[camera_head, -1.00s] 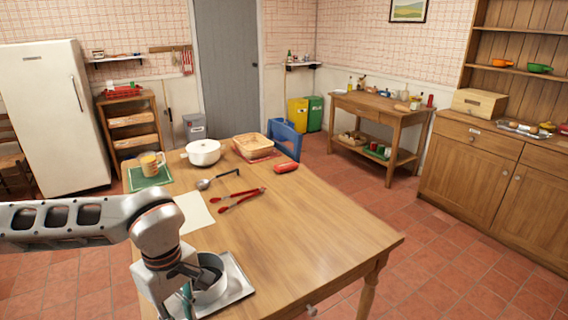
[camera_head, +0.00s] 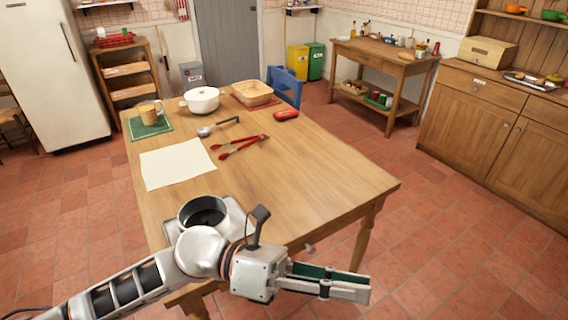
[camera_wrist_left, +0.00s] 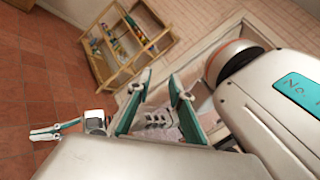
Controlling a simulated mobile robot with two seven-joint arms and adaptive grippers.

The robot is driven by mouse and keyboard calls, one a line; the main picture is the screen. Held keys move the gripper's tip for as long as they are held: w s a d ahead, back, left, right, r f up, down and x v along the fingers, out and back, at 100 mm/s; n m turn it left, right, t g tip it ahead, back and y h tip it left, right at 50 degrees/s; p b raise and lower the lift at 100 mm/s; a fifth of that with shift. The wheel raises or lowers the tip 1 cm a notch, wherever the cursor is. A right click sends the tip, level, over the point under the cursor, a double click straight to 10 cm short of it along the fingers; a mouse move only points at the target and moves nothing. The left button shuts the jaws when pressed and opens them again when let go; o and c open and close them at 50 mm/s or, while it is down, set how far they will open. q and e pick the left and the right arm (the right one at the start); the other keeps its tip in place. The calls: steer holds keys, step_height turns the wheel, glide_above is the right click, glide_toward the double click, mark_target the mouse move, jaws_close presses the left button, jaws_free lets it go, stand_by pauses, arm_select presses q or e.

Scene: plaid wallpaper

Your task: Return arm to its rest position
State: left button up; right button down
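My left gripper (camera_head: 328,282) is at the end of the arm that comes in low from the left in the head view. It points right, off the near edge of the wooden table (camera_head: 310,180). In the left wrist view its two teal-padded fingers (camera_wrist_left: 162,88) stand apart with nothing held between them. A second gripper (camera_wrist_left: 45,131), seemingly my right one, shows small at the left of the left wrist view; whether it is open is unclear. It is not in the head view.
A grey pot (camera_head: 207,213) stands at the table's near-left corner, partly behind my arm. A white sheet (camera_head: 177,163), red tongs (camera_head: 240,147), a ladle (camera_head: 217,127), a mug (camera_head: 149,113), a white pot (camera_head: 201,100) and a basket (camera_head: 252,93) lie farther back.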

arm_select(q)
steer(key=w+a+r+n+t+h, duration=0.1)
steer(key=w+r+n+t+h, duration=0.1)
steer(key=w+n+t+h, duration=0.5)
steer(key=w+a+f+n+t+y, duration=0.5)
steer(key=n+t+y, duration=0.15)
steer(key=n, duration=0.45)
steer(key=w+a+f+n+t+y, duration=0.45)
steer(key=a+n+t, duration=0.2)
steer(key=n, duration=0.55)
steer(key=s+a+f+n+g+y, duration=0.1)
steer(key=s+a+f+n+y, duration=0.2)
steer(key=f, duration=0.7)
steer(key=s+a+f+n+g+y, duration=0.1)
steer(key=s+a+f+n+y, duration=0.3)
steer(key=a+f+n, duration=0.3)
steer(key=s+a+f+n+g+y, duration=0.2)
steer(key=s+a+f+n+y, duration=0.2)
steer(key=f, duration=0.9)
steer(key=s+a+n, duration=0.1)
steer(key=a, duration=0.2)
steer(key=shift+s+a, duration=0.15)
steer(key=shift+s, duration=0.2)
